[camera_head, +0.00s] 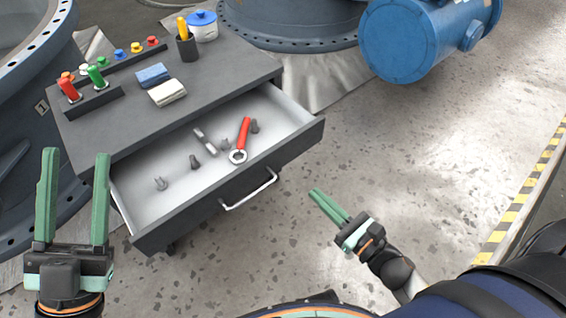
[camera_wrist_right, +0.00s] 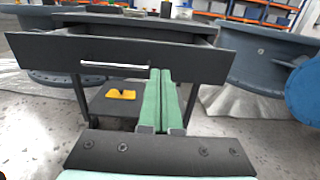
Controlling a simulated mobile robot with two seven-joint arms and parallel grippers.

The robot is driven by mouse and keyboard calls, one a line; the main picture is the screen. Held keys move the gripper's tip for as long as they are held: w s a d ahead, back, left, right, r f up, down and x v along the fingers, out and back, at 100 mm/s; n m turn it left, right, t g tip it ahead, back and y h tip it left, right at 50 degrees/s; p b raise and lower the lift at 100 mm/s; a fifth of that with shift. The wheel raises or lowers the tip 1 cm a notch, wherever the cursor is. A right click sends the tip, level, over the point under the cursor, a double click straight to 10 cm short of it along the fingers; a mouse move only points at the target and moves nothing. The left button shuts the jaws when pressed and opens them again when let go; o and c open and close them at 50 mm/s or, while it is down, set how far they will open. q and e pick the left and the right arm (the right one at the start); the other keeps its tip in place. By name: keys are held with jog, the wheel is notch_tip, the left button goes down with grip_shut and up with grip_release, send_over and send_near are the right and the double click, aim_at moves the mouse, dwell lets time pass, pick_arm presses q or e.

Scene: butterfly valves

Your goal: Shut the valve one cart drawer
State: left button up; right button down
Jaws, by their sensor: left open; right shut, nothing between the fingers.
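The grey cart drawer (camera_head: 180,213) is pulled out toward me in the head view. Its white inside holds a red-handled wrench (camera_head: 243,138) and several small grey parts. The silver bar handle (camera_head: 250,190) is on the drawer's front. The drawer front also shows in the right wrist view (camera_wrist_right: 190,60), with its handle (camera_wrist_right: 115,65) left of the fingers. My left gripper (camera_head: 73,155) is open and empty, left of the drawer. My right gripper (camera_head: 314,192) is shut and empty, to the right of the handle and apart from it in the head view.
The cart top (camera_head: 118,135) holds a blue cloth (camera_head: 153,75), a light cloth (camera_head: 167,92), a pen cup (camera_head: 187,47), a white pot (camera_head: 203,30) and coloured knobs. Large blue valves (camera_head: 405,40) stand behind. Speckled floor is clear to the right, up to a striped edge (camera_head: 515,207).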

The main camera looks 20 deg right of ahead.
jog(key=b, duration=0.1)
send_near(274, 154)
jog(key=x, duration=0.5)
jog(key=shift+w+a, duration=0.1)
jog(key=shift+w, duration=0.05)
jog(key=shift+w+a, duration=0.25)
jog(key=shift+w, duration=0.4)
pick_arm(q)
jog(key=s+m+h, duration=0.1)
jog(key=r+m+h, duration=0.1)
jog(key=shift+s+d+r+h, duration=0.2)
jog(key=shift+s+h, duration=0.1)
jog(key=shift+s, duration=0.1)
pick_arm(e)
jog(key=shift+w, duration=0.1)
